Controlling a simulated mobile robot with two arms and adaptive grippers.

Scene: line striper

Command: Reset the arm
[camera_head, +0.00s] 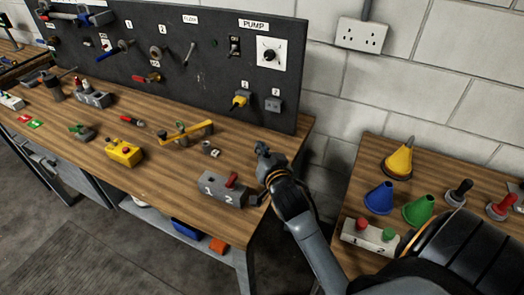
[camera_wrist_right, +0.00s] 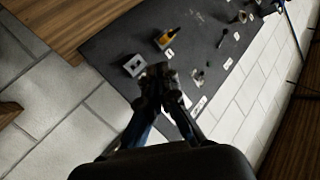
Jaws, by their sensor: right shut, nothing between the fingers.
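My right gripper (camera_head: 264,152) is shut and empty in the head view. It is above the right end of the wooden workbench (camera_head: 160,170), just behind a grey box (camera_head: 222,190) marked 1 and 2 with a red lever. In the right wrist view my right gripper (camera_wrist_right: 158,80) points toward the black panel (camera_wrist_right: 120,45). My right arm reaches in from the lower right of the head view. My left gripper does not show in either view.
The black panel (camera_head: 200,65) stands along the back of the bench, with switches, a yellow plug (camera_head: 238,100) and a PUMP dial (camera_head: 269,54). A yellow box (camera_head: 123,153) is on the bench. A second table at right holds coloured cones (camera_head: 380,198) and a two-button box (camera_head: 370,236).

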